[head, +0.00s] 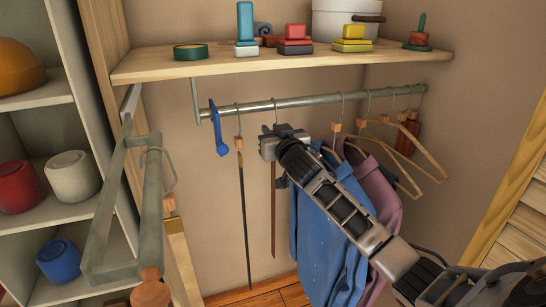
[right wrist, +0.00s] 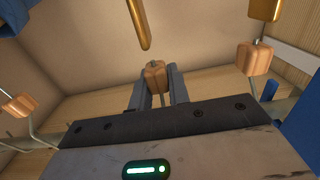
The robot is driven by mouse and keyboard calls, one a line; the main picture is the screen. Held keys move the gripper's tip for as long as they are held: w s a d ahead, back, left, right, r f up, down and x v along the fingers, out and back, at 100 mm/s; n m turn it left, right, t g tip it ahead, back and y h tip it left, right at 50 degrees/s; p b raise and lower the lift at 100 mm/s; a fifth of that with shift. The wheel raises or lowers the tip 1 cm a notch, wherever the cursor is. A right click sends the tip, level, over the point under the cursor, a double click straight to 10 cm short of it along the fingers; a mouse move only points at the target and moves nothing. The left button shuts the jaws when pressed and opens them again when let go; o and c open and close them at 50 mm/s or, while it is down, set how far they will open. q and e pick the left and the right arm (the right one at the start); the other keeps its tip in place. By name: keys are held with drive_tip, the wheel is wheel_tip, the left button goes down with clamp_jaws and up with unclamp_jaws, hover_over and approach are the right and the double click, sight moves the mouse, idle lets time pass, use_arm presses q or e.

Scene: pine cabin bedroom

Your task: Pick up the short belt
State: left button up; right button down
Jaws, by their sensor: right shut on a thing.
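The short belt (head: 273,215) is a thin brown strap that hangs straight down from a hook on the metal rail. Its lower end is higher than that of the longer dark belt (head: 243,215) to its left. My right gripper (head: 271,147) is at the top of the short belt, just below the rail, and hides its holder in the head view. In the right wrist view the fingers (right wrist: 156,88) are shut on the small wooden block (right wrist: 155,74) of the belt's hook. My left gripper is not in view.
The rail (head: 310,100) also carries a blue hook (head: 218,130), blue and mauve clothes (head: 325,245) and several wooden hangers (head: 410,140). A shelf (head: 200,66) with toys is just above. A grey-green frame (head: 110,200) stands at left, beside open shelving.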

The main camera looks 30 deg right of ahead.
drive_tip(key=shift+r, duration=0.75)
wheel_tip(320, 180, up, 2)
drive_tip(key=shift+r, duration=0.2)
use_arm(q)
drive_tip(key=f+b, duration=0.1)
drive_tip(key=b, duration=0.1)
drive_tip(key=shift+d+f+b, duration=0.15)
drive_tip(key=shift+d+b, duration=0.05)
drive_tip(key=shift+b, duration=0.15)
use_arm(e)
drive_tip(key=v, duration=1.8)
drive_tip(key=shift+f, duration=0.15)
drive_tip(key=shift+a, duration=0.1)
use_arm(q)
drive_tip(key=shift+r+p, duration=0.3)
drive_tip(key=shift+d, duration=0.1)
